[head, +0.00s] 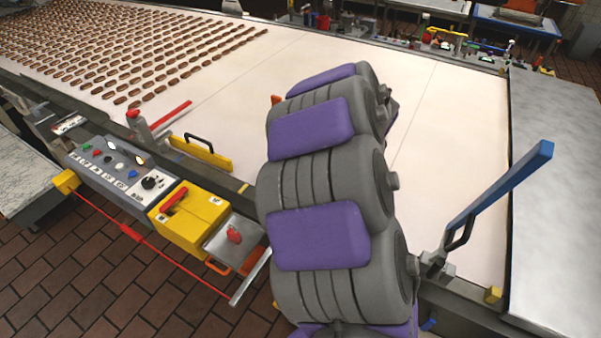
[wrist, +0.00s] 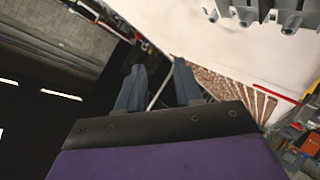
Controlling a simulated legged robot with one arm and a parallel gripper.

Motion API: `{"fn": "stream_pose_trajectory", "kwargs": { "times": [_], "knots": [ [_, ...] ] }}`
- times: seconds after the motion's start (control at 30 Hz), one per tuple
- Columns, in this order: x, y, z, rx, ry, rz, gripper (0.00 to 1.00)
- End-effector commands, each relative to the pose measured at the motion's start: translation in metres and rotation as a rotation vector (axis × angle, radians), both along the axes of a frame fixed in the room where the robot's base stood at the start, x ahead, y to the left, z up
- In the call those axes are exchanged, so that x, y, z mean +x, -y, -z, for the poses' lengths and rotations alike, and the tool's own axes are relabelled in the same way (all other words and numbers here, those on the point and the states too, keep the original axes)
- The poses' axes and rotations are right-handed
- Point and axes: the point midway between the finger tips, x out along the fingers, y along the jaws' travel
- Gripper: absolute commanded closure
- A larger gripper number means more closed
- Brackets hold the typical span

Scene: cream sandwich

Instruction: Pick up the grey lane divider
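In the wrist view my gripper (wrist: 157,82) shows two blue-grey fingers standing apart, with no object held between them. A grey piece with several prongs (wrist: 270,14) is cut off by the top right edge of the wrist view, over the pale belt and apart from the fingers. It may be the grey lane divider, but I cannot tell for sure. In the head view I cannot make out the divider. My grey and purple arm covers the middle of that view and hides my gripper and part of the belt.
The pale conveyor belt (head: 460,130) is largely bare near my arm, with rows of brown biscuits (head: 130,45) at the far left. A control panel (head: 120,165), yellow box (head: 188,214) and blue-handled lever (head: 500,188) line the near edge. A grey metal surface (head: 560,200) is at right.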

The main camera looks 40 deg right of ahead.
Motion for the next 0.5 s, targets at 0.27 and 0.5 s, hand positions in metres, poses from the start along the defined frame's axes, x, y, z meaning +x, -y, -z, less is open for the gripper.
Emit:
{"fn": "stream_pose_trajectory", "kwargs": {
  "times": [0.27,0.5],
  "knots": [
    [-0.01,0.021,0.074,0.2,0.032,-0.336,0.65],
    [-0.053,-0.032,0.119,0.508,0.121,-0.589,0.65]
  ]
}}
